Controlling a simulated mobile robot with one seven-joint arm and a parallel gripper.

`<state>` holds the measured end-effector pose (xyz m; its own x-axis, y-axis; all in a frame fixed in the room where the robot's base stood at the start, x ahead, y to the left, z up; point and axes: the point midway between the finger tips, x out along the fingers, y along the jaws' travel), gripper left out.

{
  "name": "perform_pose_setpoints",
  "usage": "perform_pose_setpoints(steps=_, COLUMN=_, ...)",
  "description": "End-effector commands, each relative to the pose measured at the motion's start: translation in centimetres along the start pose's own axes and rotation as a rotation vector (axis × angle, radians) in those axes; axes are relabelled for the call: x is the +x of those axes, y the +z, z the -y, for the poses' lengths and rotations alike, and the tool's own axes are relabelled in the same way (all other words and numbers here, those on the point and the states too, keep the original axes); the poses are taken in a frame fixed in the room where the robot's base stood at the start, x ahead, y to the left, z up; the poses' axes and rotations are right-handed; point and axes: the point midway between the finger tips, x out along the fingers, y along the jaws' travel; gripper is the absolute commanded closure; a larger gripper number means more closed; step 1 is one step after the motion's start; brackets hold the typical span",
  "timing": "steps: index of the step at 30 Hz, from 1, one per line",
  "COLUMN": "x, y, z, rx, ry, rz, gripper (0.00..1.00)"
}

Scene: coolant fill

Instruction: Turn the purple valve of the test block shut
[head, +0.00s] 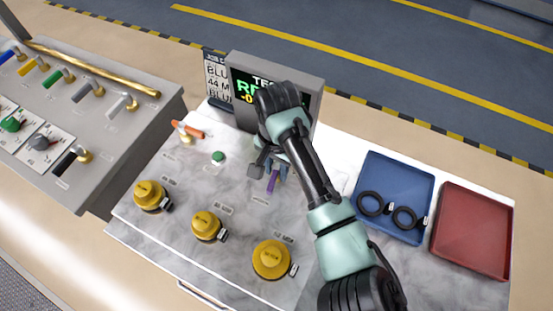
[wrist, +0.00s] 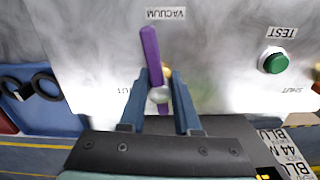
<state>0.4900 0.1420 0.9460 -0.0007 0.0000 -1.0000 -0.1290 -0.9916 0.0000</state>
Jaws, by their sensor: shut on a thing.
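The purple valve handle (wrist: 150,45) is a slim lever on the test block's pale marbled top (wrist: 90,40). In the wrist view it runs nearly upright, its far end tilted a little left toward the VACUUM label (wrist: 166,13). My gripper (wrist: 156,74) is shut on the lever near its pivot, with one blue-grey finger on each side. A brass and silver fitting shows at the pivot, partly hidden by the fingers. In the head view the purple handle (head: 272,182) shows just below my gripper (head: 268,168), and my arm hides part of the area.
A green TEST button (head: 218,158) and an orange-handled valve (head: 190,130) are left of my gripper. Yellow caps (head: 271,260) line the front. A display (head: 243,75) stands behind, partly hidden. Blue tray (head: 397,170) with black rings and red tray (head: 475,230) lie right.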

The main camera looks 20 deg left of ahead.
Motion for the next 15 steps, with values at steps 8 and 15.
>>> perform_pose_setpoints(steps=8, x=-0.50, y=0.22, z=0.00, rx=-0.170, ry=0.001, rz=0.006, gripper=1.00)
perform_pose_setpoints(steps=15, x=-0.25, y=0.07, z=-0.13, rx=-0.388, ry=0.002, rz=0.003, gripper=1.00)
